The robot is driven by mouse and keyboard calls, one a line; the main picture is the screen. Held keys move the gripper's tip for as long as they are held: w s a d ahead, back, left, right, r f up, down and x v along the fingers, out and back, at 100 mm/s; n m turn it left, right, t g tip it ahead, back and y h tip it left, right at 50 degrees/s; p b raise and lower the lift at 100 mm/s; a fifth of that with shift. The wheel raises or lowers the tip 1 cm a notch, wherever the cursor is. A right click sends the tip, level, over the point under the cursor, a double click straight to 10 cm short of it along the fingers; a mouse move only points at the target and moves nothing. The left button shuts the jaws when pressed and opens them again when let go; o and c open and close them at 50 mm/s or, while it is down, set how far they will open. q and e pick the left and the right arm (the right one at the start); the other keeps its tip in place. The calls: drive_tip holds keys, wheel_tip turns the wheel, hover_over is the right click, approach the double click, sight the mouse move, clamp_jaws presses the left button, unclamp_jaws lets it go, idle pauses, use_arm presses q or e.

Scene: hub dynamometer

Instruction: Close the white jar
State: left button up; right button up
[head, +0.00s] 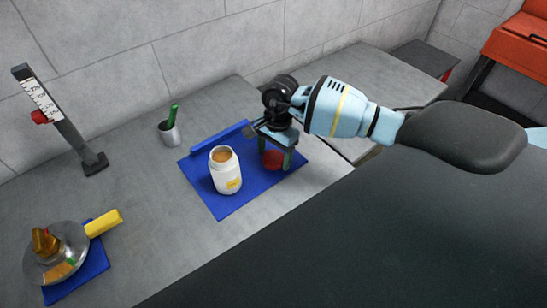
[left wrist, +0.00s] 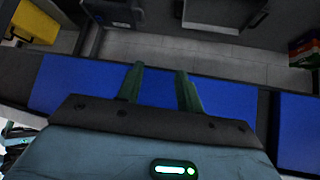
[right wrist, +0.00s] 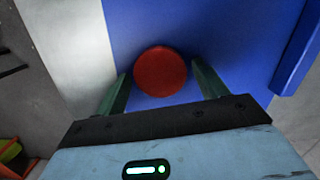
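The white jar (head: 226,172) stands upright on the blue mat (head: 228,206) in the head view. Its mouth is uncovered and shows orange-brown contents. A round red lid (head: 272,160) lies on the mat to the right of the jar; it also shows in the right wrist view (right wrist: 160,71). My right gripper (head: 276,150) points down over the lid. Its fingers (right wrist: 160,72) are open, one on each side of the lid, with gaps on both sides. My left gripper (left wrist: 159,70) is open and empty in the left wrist view, and is not in the head view.
A blue bar (head: 220,137) lines the mat's back edge. Behind stands a grey cup (head: 170,133) with a green-handled item. A scale post (head: 60,120) stands back left. A pan (head: 55,252) with a yellow handle sits front left. Grey table is free between them.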

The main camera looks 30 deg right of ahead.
sight(273, 159)
drive_tip(key=c, duration=0.8)
drive_tip(key=shift+r, duration=0.1)
drive_tip(key=shift+r, duration=0.65)
drive_tip(key=shift+s+r, duration=0.25)
drive_tip(key=shift+r, duration=0.75)
drive_tip(key=s+a, duration=0.1)
drive_tip(key=s, duration=0.4)
drive_tip(key=s+a+r, duration=0.1)
drive_tip(key=s+a, duration=0.1)
drive_tip(key=s, duration=0.3)
drive_tip(key=s+a+b, duration=0.1)
drive_tip(key=s, duration=0.4)
drive_tip(key=shift+a+r, duration=0.15)
drive_tip(key=shift+r, duration=0.1)
